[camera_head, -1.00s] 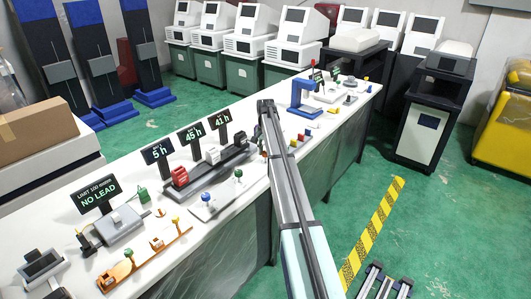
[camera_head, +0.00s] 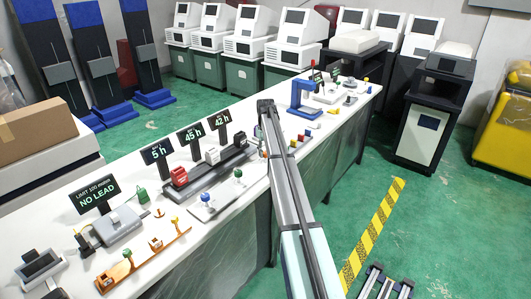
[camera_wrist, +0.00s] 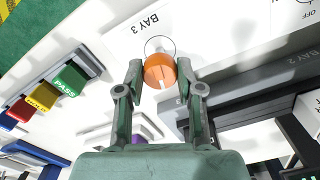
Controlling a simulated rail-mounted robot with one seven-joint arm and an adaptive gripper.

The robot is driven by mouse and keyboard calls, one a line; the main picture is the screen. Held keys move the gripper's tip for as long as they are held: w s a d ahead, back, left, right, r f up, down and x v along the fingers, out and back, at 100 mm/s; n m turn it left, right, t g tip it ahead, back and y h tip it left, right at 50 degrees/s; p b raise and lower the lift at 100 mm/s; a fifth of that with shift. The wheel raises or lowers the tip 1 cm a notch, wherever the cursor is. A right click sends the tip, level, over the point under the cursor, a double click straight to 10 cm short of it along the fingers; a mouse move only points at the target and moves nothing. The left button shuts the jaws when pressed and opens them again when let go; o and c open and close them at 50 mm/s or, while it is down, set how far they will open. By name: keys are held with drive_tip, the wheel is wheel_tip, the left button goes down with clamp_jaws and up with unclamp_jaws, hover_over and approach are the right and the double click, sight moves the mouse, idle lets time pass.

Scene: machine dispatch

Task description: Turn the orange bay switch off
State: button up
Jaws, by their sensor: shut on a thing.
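The orange bay switch (camera_wrist: 160,72) is a round orange knob with a pale bar across it, on a white panel marked BAY 3 in the wrist view. My gripper (camera_wrist: 161,68) is over the knob with one finger on each side of it, shut on it. A thin dark ring shows on the panel just beyond the knob. An OFF mark (camera_wrist: 308,14) shows at the top right edge, well apart from this knob. In the head view my arm reaches over the long white bench, and the switch and fingertips cannot be made out.
Green PASS (camera_wrist: 70,80), yellow HOLD (camera_wrist: 42,97) and red (camera_wrist: 20,110) blocks stand left of my gripper. A grey BAY 2 strip (camera_wrist: 270,78) lies to the right. Signs (camera_head: 189,136), coloured knobs and a blue stand (camera_head: 303,98) line the bench.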

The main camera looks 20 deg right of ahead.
drive_tip(key=shift+n, duration=1.3)
drive_tip(key=o, duration=1.1)
drive_tip(key=shift+o, duration=0.2)
wheel_tip(320, 180, up, 12)
